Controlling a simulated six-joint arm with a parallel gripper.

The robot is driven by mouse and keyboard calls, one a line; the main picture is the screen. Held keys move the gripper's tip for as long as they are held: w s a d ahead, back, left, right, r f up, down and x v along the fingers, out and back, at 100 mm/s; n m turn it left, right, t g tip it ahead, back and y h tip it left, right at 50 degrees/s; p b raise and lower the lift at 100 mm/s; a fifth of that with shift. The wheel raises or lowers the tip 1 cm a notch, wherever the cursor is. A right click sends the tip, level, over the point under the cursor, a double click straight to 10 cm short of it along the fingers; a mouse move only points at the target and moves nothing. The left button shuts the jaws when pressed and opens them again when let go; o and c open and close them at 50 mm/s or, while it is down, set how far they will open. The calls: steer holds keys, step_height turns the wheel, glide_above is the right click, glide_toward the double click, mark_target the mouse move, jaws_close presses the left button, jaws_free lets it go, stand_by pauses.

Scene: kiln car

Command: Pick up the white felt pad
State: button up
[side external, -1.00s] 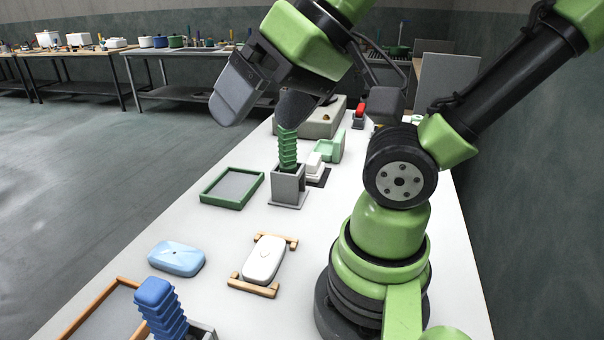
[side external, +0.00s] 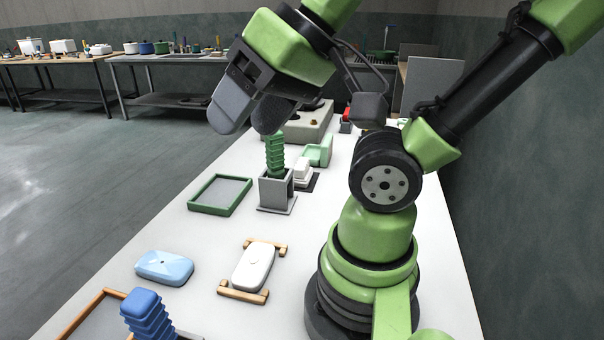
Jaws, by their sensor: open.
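A small stack of white pads (side external: 302,173) sits on a dark base right of the grey holder; I take the white felt pad to be here, but cannot make out a single pad for certain. My gripper (side external: 246,120) is open and empty, tilted down, high over the table. One finger overlaps the top of the green ribbed stack in the picture; I cannot tell whether they touch. The pads are lower and to the right of the fingers. A white rounded block (side external: 254,266) lies across a wooden cradle nearer the camera.
A green ribbed stack (side external: 274,155) stands in a grey holder (side external: 277,205) beside the pads. A green-rimmed tray (side external: 192,205), a light-blue block (side external: 164,267) and a blue ribbed stack (side external: 142,308) are nearby. The middle left is free.

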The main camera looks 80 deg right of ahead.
steer(key=w+d+n+g+h, duration=0.1)
steer(key=w+d+n+h, duration=0.2)
steer(key=w+d+n, duration=0.5)
steer(key=n+g+h, duration=0.3)
steer(key=n+g, duration=0.3)
steer(key=n, duration=0.8)
glide_above(302, 163)
steer(key=a, duration=0.2)
step_height(302, 163, down, 22)
steer(key=shift+f, duration=0.1)
steer(key=shift+x, duration=3.25)
steer(key=shift+d, duration=0.1)
steer(key=c, duration=1.1)
step_height(302, 163, up, 10)
steer(key=shift+r, duration=0.1)
